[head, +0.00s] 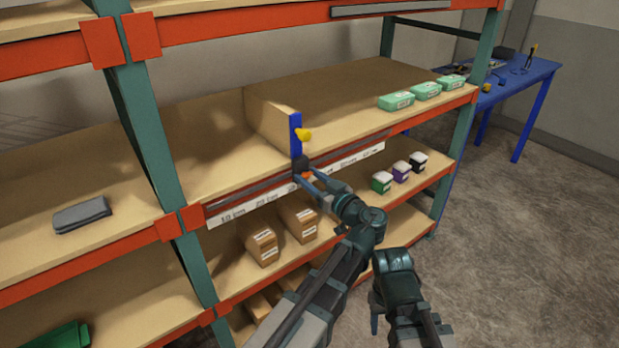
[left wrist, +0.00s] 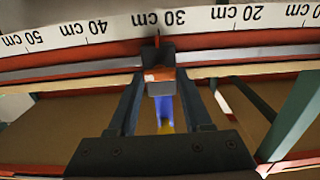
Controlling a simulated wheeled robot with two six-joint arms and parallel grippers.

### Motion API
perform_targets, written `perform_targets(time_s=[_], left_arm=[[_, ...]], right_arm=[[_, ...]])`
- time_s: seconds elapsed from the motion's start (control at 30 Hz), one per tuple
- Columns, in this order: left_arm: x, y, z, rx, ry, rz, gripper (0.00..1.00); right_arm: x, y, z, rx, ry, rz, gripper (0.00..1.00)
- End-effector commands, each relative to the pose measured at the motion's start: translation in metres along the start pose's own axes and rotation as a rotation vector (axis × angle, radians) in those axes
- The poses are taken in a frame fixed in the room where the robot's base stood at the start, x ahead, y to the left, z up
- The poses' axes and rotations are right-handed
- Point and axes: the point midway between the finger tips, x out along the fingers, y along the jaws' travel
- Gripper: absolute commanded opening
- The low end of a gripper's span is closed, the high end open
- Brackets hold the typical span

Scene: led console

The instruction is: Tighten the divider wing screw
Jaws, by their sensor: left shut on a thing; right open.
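The divider (head: 270,120) is a light wooden panel with a blue front edge, upright on the middle shelf. The yellow wing screw (head: 303,134) sticks out from the blue edge; it shows partly in the left wrist view (left wrist: 165,126), behind the grey block. My left gripper (head: 304,172) is at the divider's dark foot (head: 301,162), on the shelf's front rail below the screw. In the left wrist view its fingers are shut on this foot (left wrist: 157,62), whose red pointer is near 30 cm. My right gripper (head: 375,318) is open, low and apart from the shelf, mostly hidden.
A printed ruler strip (head: 235,214) runs along the shelf front. Green boxes (head: 427,91) stand on the shelf at right, and a grey folded item (head: 82,214) lies at left. Cartons (head: 262,246) and small tubs (head: 400,171) are below. A blue table (head: 535,72) stands at back right.

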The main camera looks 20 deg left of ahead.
Motion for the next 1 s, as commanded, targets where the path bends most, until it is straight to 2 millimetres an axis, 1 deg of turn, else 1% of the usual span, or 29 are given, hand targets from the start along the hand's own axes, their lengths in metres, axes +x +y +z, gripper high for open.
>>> perform_targets(time_s=[0.03,0.2,0.4,0.57,0.77,1.0], left_arm=[[0.0,0.0,-0.0001,0.0,0.0,0.0,0.3],[0.0001,0.0,-0.0001,0.0,0.0,0.0,0.0],[0.0001,0.0,-0.0001,0.011,0.0,0.0,0.0],[0.0001,0.0003,0.0,0.062,0.0,0.0,0.0],[0.0,0.0011,0.0001,0.203,0.0,0.0,0.0],[-0.0001,0.0023,0.0006,0.429,0.0,0.0,0.0]], right_arm=[[0.0,0.0,0.0,0.0,0.0,0.0,0.5],[0.0,0.0,0.0,0.0,0.0,0.0,0.5],[0.0,0.0,0.0,0.0,0.0,0.0,0.5],[0.0,0.0,0.0,0.0,0.0,0.0,0.5],[0.0002,-0.0001,-0.0001,0.0,0.0,0.0,0.5],[0.0006,-0.0001,-0.0001,0.0,0.0,0.0,0.5]])
